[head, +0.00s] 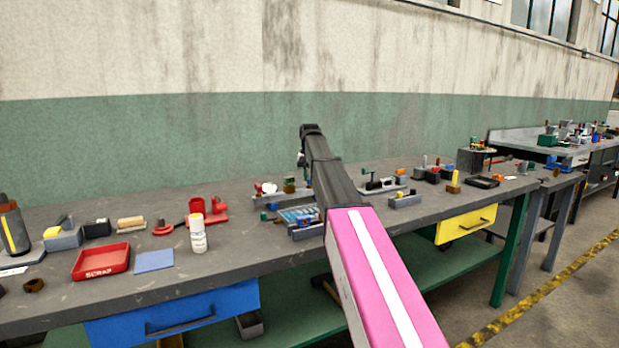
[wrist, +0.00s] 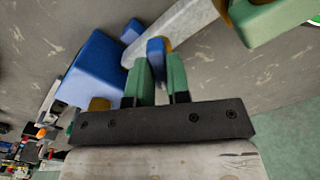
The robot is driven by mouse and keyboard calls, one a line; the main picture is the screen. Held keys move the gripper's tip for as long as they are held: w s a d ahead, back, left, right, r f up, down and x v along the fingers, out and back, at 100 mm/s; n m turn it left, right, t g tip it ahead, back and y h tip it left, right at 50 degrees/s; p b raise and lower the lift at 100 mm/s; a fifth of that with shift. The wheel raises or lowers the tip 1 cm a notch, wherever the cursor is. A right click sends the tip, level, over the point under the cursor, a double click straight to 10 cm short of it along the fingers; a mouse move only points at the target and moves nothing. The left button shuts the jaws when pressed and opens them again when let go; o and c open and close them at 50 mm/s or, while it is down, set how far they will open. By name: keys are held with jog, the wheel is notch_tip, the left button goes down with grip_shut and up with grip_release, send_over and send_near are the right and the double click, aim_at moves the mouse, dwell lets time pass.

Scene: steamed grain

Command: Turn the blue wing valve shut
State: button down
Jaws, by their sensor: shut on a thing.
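In the wrist view my gripper (wrist: 160,67) has its two green fingers close together on the blue wing valve (wrist: 157,47). A narrow blue wing shows between the fingertips, with a brass-coloured part just behind it. A light grey pipe-like bar (wrist: 178,22) runs beside the wing. The fingers cover part of the valve, so the wing's full angle is hard to tell. In the head view my black and pink arm reaches over the bench, and I cannot make out the gripper or the valve there.
In the wrist view a blue block (wrist: 95,72) lies close left of the fingers and a green block (wrist: 272,22) is at upper right. In the head view the grey bench (head: 240,262) holds a red scrap tray (head: 101,262), a white bottle (head: 198,236) and several small fixtures.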

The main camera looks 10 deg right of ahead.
jog(key=n, duration=0.6)
jog(key=shift+n, duration=0.3)
dwell(0.4)
jog(key=c, duration=1.1)
grip_release()
jog(key=shift+r, duration=0.15)
